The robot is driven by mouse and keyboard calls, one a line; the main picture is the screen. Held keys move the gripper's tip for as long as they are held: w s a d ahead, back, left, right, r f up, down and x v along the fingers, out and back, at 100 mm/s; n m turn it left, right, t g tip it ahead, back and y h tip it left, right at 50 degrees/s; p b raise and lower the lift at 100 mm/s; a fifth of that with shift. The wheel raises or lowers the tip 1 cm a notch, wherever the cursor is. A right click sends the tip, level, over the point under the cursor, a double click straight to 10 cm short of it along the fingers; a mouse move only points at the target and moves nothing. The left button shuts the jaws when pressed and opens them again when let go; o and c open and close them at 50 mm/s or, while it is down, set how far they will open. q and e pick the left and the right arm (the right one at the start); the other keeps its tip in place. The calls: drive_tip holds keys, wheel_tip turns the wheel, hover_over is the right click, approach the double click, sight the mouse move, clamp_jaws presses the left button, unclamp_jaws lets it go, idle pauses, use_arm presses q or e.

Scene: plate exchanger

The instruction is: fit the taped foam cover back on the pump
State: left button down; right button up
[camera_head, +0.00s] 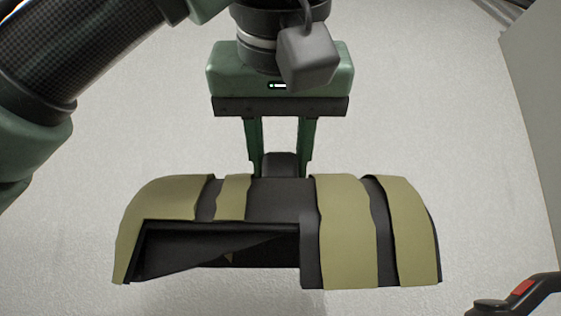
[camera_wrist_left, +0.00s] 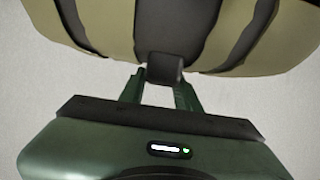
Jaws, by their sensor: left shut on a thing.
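The foam cover (camera_head: 348,230) is a dark grey curved shell with several olive tape strips across it. It hangs in mid-view in the head view, with an open dark hollow facing me at its lower left. My left gripper (camera_head: 281,168) comes down from above and is shut on a small dark tab at the cover's top edge. In the left wrist view the cover (camera_wrist_left: 177,25) fills the top, and the gripper's fingers (camera_wrist_left: 163,80) hold the tab from both sides. The pump is not in view. My right gripper is not clearly in view.
A pale, plain floor (camera_head: 80,250) lies behind and around the cover. A light grey panel or wall (camera_head: 535,110) stands at the right edge. A dark part with a red patch (camera_head: 525,292) shows at the lower right corner.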

use_arm(q)
drive_tip(key=shift+w+p, duration=0.7)
drive_tip(key=shift+w, duration=1.35)
drive_tip(key=shift+f, duration=0.4)
wheel_tip(320, 180, down, 6)
drive_tip(key=shift+r, duration=0.2)
drive_tip(key=shift+f+b, duration=0.1)
drive_tip(key=shift+b, duration=0.2)
drive_tip(key=shift+s+f+b, duration=0.1)
drive_tip(key=shift+f+b, duration=0.85)
drive_tip(key=shift+b, duration=0.1)
drive_tip(key=shift+f, duration=0.1)
